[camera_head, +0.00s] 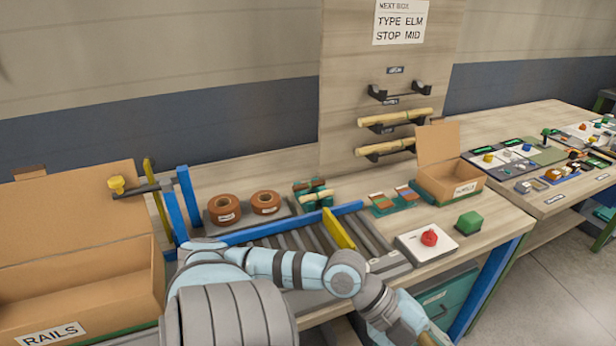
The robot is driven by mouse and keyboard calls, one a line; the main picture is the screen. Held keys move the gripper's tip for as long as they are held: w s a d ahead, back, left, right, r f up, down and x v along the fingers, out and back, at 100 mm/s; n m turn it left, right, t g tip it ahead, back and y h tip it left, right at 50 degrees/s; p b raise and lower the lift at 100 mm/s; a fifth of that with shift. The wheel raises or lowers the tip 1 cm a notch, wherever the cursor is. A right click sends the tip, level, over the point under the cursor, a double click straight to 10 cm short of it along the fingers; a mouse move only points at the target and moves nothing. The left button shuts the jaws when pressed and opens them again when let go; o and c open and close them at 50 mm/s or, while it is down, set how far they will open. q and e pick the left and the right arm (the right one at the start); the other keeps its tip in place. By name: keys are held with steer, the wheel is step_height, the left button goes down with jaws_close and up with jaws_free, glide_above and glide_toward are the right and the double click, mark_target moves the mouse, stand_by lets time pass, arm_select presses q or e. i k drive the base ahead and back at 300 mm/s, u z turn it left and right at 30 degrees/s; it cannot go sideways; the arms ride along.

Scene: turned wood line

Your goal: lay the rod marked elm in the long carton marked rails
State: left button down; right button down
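The long carton marked RAILS (75,285) stands open at the left, its tall back flap up; the part of its inside I see looks empty. One arm of mine crosses the front of the bench, and I take it as the left. Its gripper (405,334) is at the bottom edge, in front of the bench, partly cut off. A tan rod end (430,339) sticks out at it; its label is not visible. The top rack holder (400,91) is empty. Two pale rods (395,117) (386,146) rest in the holders below. My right gripper is out of view.
A roller conveyor with a blue rail (290,222) and a yellow bar (338,228) lies between carton and gripper. Brown tape rolls (224,208), a red button box (427,243), a green block (468,222) and a smaller open carton (447,180) stand on the bench. A sign (402,22) reads TYPE ELM, STOP MID.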

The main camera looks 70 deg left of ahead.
mark_target(94, 291)
steer(key=k, duration=0.4)
steer(key=u, duration=3.05)
